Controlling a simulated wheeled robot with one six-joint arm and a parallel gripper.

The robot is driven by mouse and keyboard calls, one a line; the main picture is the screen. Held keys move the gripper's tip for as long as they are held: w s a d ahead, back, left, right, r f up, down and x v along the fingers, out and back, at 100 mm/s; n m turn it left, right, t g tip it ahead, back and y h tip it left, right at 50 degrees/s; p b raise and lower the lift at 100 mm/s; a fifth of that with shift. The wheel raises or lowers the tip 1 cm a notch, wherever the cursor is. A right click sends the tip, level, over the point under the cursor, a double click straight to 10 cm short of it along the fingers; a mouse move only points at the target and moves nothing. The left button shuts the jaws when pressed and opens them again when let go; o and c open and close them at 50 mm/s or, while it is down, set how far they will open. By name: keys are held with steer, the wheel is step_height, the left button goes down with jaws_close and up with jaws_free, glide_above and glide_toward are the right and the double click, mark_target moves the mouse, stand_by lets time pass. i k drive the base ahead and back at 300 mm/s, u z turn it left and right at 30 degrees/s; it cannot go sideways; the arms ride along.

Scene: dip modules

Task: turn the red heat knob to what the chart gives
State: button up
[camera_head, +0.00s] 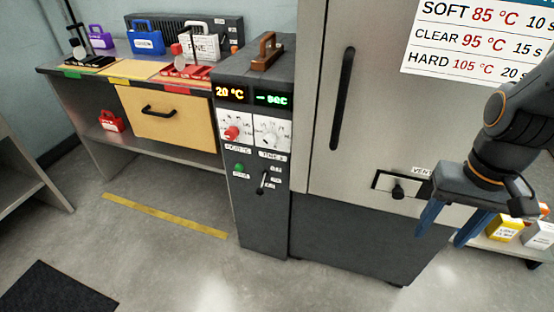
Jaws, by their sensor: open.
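The red heat knob (232,133) sits on a white dial plate at the left of the control column's front. The display (230,93) above it reads 20 °C in orange. A green display (271,100) beside it reads "-- sec". A white time knob (270,138) is to its right. The chart (480,42) at the upper right lists SOFT 85 °C 10 s, CLEAR 95 °C 15 s and HARD 105 °C 20 s, its right edge cut off. My gripper (446,222) is open and empty at the right, pointing down, well apart from the knob.
A green button (239,168) and a black lever (263,182) are below the knobs. A tall grey cabinet (350,160) with a long black handle stands between the column and my gripper. A workbench (90,95) with a drawer is left.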

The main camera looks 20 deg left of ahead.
mark_target(232, 133)
steer(key=u, duration=0.2)
steer(key=k, duration=0.7)
steer(key=u, duration=1)
steer(key=i, duration=0.5)
